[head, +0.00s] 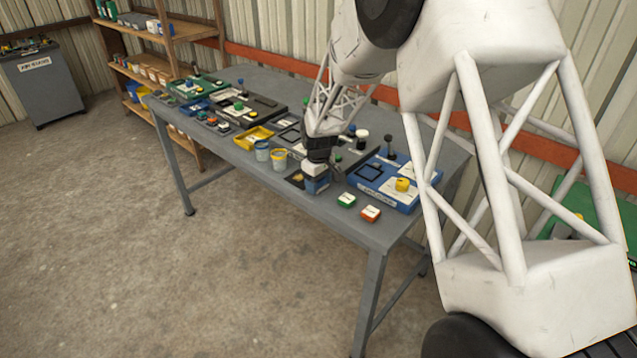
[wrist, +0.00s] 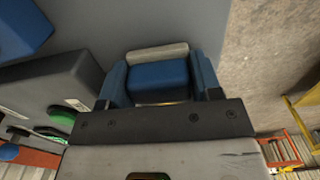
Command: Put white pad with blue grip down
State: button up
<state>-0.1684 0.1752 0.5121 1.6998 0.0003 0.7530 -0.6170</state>
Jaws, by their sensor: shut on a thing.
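My gripper (head: 317,186) is low over the front part of the grey table, near its front edge. In the wrist view my gripper (wrist: 161,84) has its two blue fingers on either side of the white pad with blue grip (wrist: 160,76). The fingers are shut on the blue grip, and the white pad shows as a pale strip along its far side. In the head view the pad cannot be told apart from the fingers. I cannot tell whether it touches the table.
The grey table (head: 340,208) has a bare strip along its front edge. Two cups (head: 279,160) and a yellow bin (head: 254,138) stand left.

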jog(key=shift+f, duration=0.1)
jog(key=o, duration=1.1)
notch_tip(320, 180, up, 12)
jog(key=shift+r, duration=0.15)
dwell(0.8)
jog(key=shift+s, duration=0.1)
